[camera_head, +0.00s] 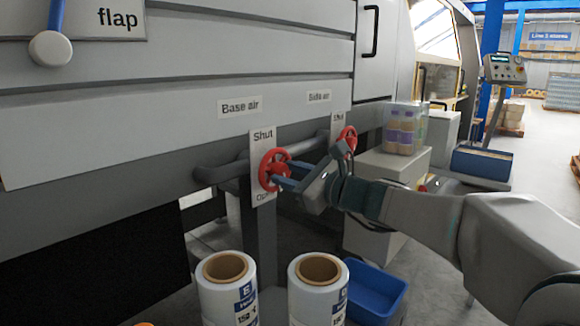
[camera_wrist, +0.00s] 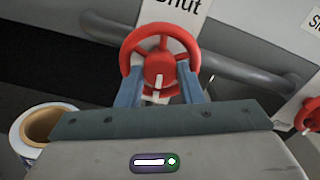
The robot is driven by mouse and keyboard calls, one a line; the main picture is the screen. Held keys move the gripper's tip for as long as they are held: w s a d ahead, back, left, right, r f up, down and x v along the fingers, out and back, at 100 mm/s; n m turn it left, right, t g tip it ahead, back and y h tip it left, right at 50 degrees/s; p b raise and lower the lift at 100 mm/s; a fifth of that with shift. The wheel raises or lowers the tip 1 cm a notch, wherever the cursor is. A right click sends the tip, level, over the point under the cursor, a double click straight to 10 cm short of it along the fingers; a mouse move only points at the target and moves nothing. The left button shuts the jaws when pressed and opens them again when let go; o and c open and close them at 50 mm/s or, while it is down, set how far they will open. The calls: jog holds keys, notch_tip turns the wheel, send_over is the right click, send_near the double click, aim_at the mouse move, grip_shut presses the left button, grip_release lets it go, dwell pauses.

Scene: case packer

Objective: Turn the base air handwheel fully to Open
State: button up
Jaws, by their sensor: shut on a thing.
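The base air handwheel (camera_head: 273,169) is a red wheel on a white plate (camera_head: 262,138) marked "Shut" at the top and, partly hidden, "Op..." at the bottom. A "Base air" label (camera_head: 240,107) is on the panel above. My gripper (camera_head: 284,176) reaches in from the right, its blue fingers at the wheel. In the wrist view the handwheel (camera_wrist: 160,65) stands between the two fingers (camera_wrist: 160,88), which are shut on its rim from both sides. A white mark shows on the wheel near the hub, pointing down in the wrist view.
A second red handwheel (camera_head: 346,140) under the "Side air" label (camera_head: 319,97) is close behind my gripper. Film rolls (camera_head: 228,290) stand below at the front, beside a blue bin (camera_head: 374,290). A grey pipe (camera_head: 215,174) runs behind the wheels. A pale cabinet (camera_head: 385,165) carries bottles.

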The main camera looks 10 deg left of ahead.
jog(key=shift+m+p, duration=0.5)
jog(key=shift+m, duration=0.4)
jog(key=shift+f, duration=0.1)
jog(key=o, duration=1)
jog(key=shift+c, duration=0.2)
jog(key=shift+d, duration=0.15)
jog(key=shift+s+d, duration=0.25)
jog(key=shift+d, duration=0.05)
jog(key=p+v, duration=0.1)
jog(key=v, duration=1.1)
jog(key=shift+s+d+p, duration=0.3)
jog(key=shift+p, duration=0.05)
